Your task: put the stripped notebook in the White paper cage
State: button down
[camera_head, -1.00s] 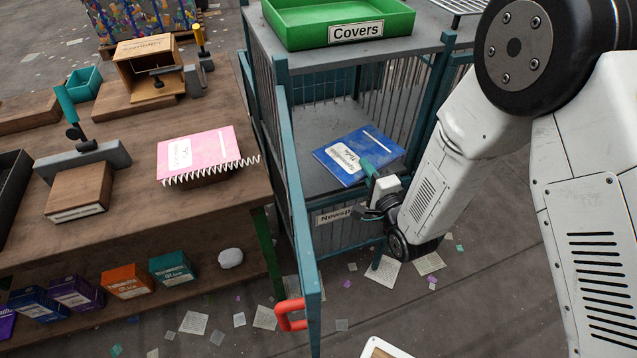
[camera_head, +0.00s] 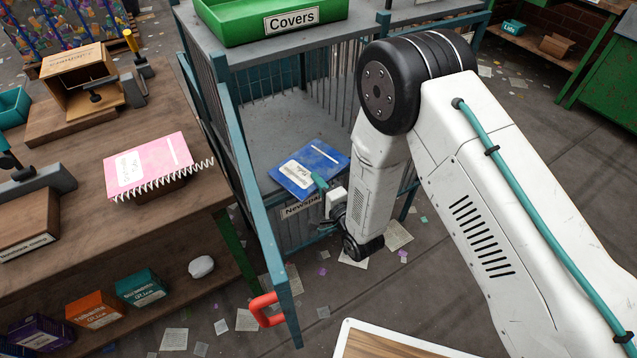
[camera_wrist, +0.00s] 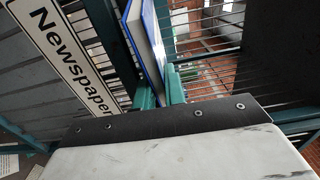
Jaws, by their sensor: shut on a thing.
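A blue notebook (camera_head: 308,170) with a white label and no visible spiral is at the front opening of the cage labelled Newspaper (camera_head: 302,208). My gripper (camera_head: 319,183) is shut on its near edge. In the wrist view the blue notebook (camera_wrist: 146,40) stands between the teal fingers of my gripper (camera_wrist: 160,92), beside the Newspaper sign (camera_wrist: 72,58). Whether the notebook touches the cage floor I cannot tell. A pink notebook (camera_head: 150,165) with a spiral lies on the bench. No sign reading White paper is legible.
The cage door (camera_head: 240,195) with a red handle (camera_head: 265,310) stands open on the left. A green Covers tray (camera_head: 235,28) sits on top of the cage. The wooden workbench (camera_head: 80,240) is at left. Paper scraps litter the floor; a green cabinet (camera_head: 605,75) stands far right.

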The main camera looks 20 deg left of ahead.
jog(key=shift+f, duration=0.15)
jog(key=c, duration=1.5)
grip_release()
